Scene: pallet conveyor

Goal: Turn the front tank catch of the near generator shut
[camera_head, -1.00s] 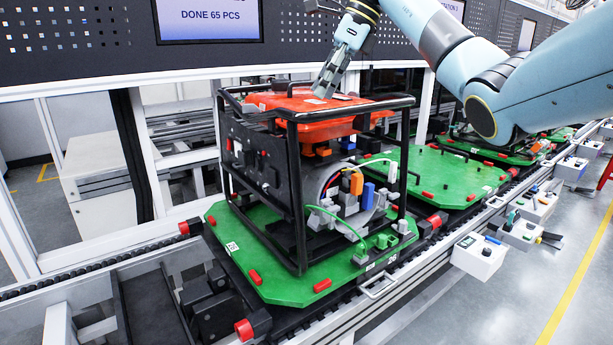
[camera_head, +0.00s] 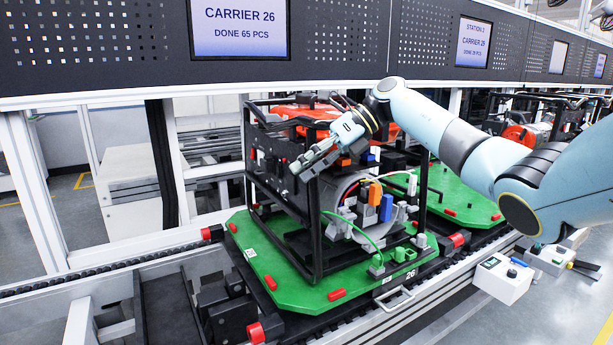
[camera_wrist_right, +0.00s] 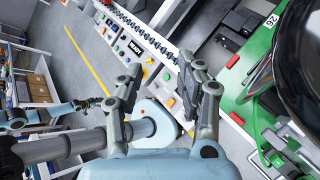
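The near generator (camera_head: 285,190), with a red tank (camera_head: 300,112) in a black tube frame, stands on a green pallet marked 26 (camera_head: 290,290). My right gripper (camera_head: 303,164) is at the tank's front corner, beside the top of the frame, and hides part of the tank's front edge. An orange piece (camera_head: 343,161) shows just under the gripper; I cannot tell whether it is the front catch. In the right wrist view the right fingers (camera_wrist_right: 163,80) are apart with nothing between them. A pale blue arm, apparently my left, ends small in a dark gripper (camera_wrist_right: 95,103).
Orange and blue connectors (camera_head: 380,200) and a green cable sit on the front. Another green pallet (camera_head: 455,190) lies behind to the right. White control boxes (camera_head: 502,278) line the conveyor's edge.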

